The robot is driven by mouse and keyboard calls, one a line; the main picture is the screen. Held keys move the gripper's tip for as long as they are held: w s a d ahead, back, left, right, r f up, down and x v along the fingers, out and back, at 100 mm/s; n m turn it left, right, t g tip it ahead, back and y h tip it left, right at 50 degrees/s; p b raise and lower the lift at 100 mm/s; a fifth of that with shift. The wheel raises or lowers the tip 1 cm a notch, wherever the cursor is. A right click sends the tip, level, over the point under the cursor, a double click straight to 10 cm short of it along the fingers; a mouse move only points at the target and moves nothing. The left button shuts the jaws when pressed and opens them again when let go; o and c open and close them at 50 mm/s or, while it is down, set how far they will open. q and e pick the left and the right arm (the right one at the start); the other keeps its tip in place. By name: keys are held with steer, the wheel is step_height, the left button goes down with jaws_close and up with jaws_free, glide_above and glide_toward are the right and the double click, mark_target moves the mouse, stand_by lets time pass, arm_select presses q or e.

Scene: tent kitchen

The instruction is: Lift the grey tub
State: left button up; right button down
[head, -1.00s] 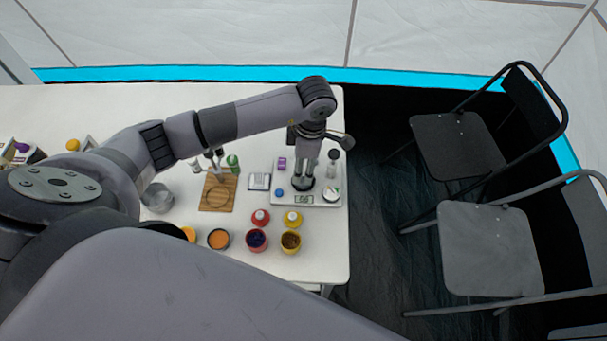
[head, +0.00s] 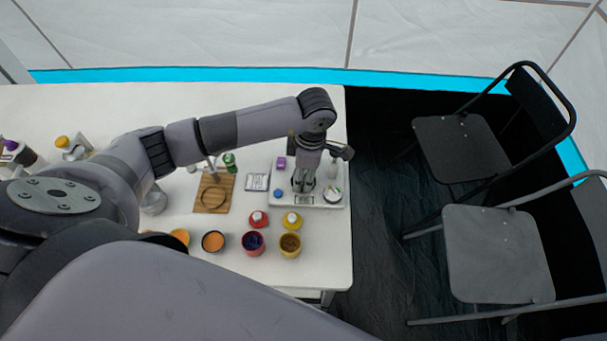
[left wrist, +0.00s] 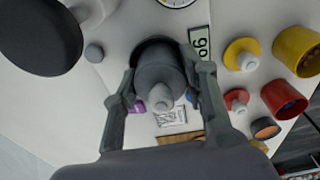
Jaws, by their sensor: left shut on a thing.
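The grey tub (left wrist: 158,72) is dark grey and round, with a pale knob on top. In the left wrist view it sits between the two fingers of my left gripper (left wrist: 163,92), which are shut on its sides. In the head view my left gripper (head: 304,182) points down over the pale tray at the table's right end, and it mostly hides the tub. A dark round patch shows behind the tub in the wrist view; I cannot tell whether the tub touches the surface. My right gripper is not in view.
The tray (head: 325,205) has a digital display (left wrist: 200,44) beside the tub. A red tub (head: 253,243) and a yellow tub (head: 290,245) stand in front, near their knobbed lids. A wooden board (head: 211,194) lies to the left. Chairs (head: 497,253) stand right of the table.

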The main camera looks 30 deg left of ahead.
arm_select(q)
steer(key=shift+c, duration=0.8)
steer(key=shift+r+p, duration=0.55)
steer(key=shift+r, duration=0.25)
step_height(320, 180, up, 5)
steer(key=p, duration=0.3)
steer(key=shift+r+p, duration=0.8)
steer(key=shift+r, duration=0.45)
